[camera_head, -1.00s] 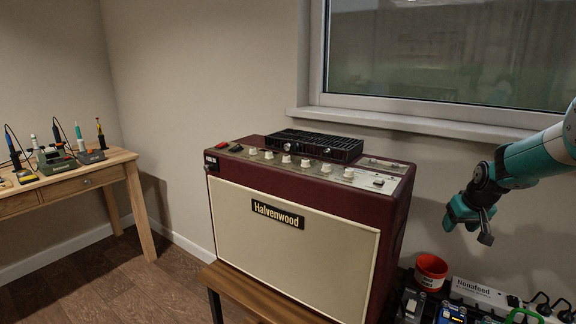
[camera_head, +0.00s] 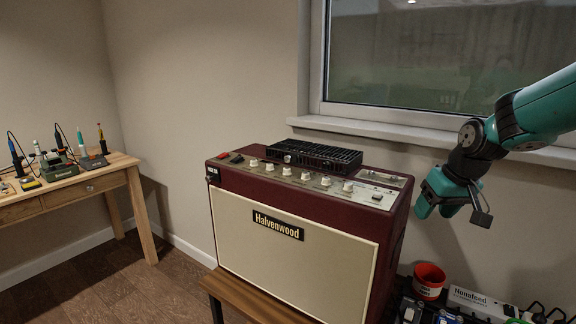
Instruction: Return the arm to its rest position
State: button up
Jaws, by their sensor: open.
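The red tub (camera_head: 429,281) stands at the lower right, just right of the amplifier, with a pale label on its front. My gripper (camera_head: 452,212) hangs in the air above the tub, apart from it, with its jaws open and nothing seen between them. I cannot make out the flat battery. Small dark and blue items (camera_head: 447,317) lie in front of the tub, cut by the bottom edge and too small to tell.
A dark red Halvenwood amplifier (camera_head: 291,229) fills the middle on a wooden stand (camera_head: 255,300). A white power strip (camera_head: 476,302) with plugs lies right of the tub. A window sill (camera_head: 400,133) runs behind my arm. A workbench (camera_head: 70,190) with tools stands left.

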jog(key=s+a+r+n+g+y+p, duration=0.1)
jog(key=s+a+r+n+p, duration=0.1)
jog(key=s+a+r, duration=0.35)
jog(key=s+a+r+n+g+y+p, duration=0.1)
jog(key=s+a+r+p, duration=0.15)
jog(key=s+a, duration=0.65)
jog(key=s+r+n+p, duration=0.1)
jog(key=s, duration=0.7)
jog(key=s+a+r+n+g+p, duration=0.1)
jog(key=s, duration=0.8)
jog(key=shift+a+r+g+y, duration=0.3)
jog(key=shift+r, duration=0.05)
